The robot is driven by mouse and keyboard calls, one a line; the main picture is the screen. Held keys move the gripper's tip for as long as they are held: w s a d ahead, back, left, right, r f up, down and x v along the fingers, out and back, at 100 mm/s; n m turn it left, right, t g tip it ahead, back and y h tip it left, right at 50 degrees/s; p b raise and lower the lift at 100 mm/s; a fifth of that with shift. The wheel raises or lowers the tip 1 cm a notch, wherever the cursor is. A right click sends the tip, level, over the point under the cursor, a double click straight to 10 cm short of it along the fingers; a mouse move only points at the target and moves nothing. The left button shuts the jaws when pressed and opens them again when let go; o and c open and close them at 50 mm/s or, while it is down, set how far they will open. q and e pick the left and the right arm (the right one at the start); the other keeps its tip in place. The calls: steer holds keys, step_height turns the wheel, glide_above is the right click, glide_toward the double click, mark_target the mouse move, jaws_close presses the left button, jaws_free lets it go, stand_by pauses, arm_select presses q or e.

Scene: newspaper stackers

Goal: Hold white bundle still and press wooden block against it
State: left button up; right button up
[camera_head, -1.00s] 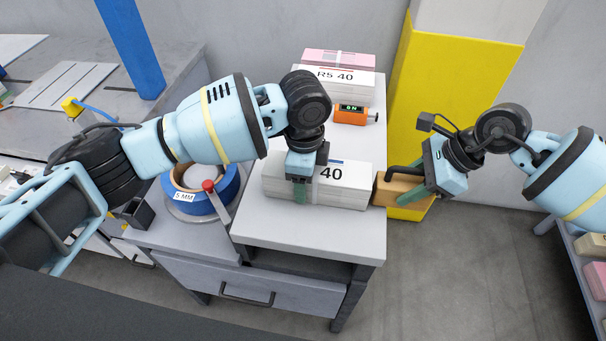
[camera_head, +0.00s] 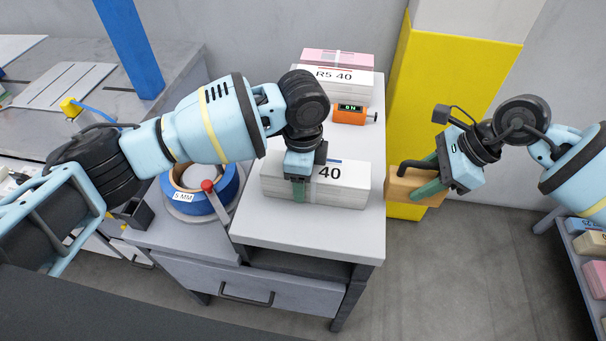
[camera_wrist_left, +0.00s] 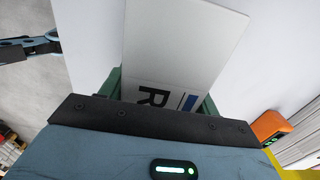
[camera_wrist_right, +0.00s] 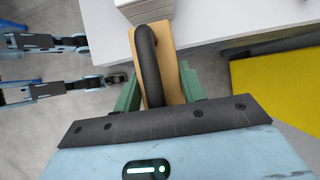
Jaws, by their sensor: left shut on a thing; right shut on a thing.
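The white bundle (camera_head: 340,180), marked "40", lies flat on the grey stand near its right edge. My left gripper (camera_head: 299,190) is shut on it from above, its green fingers reaching down its front side. In the left wrist view the bundle (camera_wrist_left: 180,50) sits between the fingers, and its label is partly hidden by the gripper. The wooden block (camera_head: 401,183), with a dark handle on it, is held in my right gripper (camera_head: 428,180), just right of the stand. A gap separates block and bundle. The right wrist view shows the block (camera_wrist_right: 174,65) between the green fingers.
An orange device (camera_head: 351,114) with a green display stands behind the bundle. A pink-topped stack (camera_head: 338,60) is at the back. A blue tape roll (camera_head: 205,190) and red-knobbed lever (camera_head: 208,186) are to the left. A yellow pillar (camera_head: 440,95) stands behind the block.

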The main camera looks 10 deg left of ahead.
mark_target(429, 164)
steer(key=shift+r, duration=2.7)
arm_select(q)
steer(key=o, duration=1.8)
steer(key=shift+o, duration=0.2)
step_height(429, 164, up, 12)
steer(key=shift+r, duration=0.1)
steer(key=shift+s, duration=0.1)
arm_select(e)
steer(key=shift+s+f, duration=0.1)
steer(key=shift+s, duration=0.05)
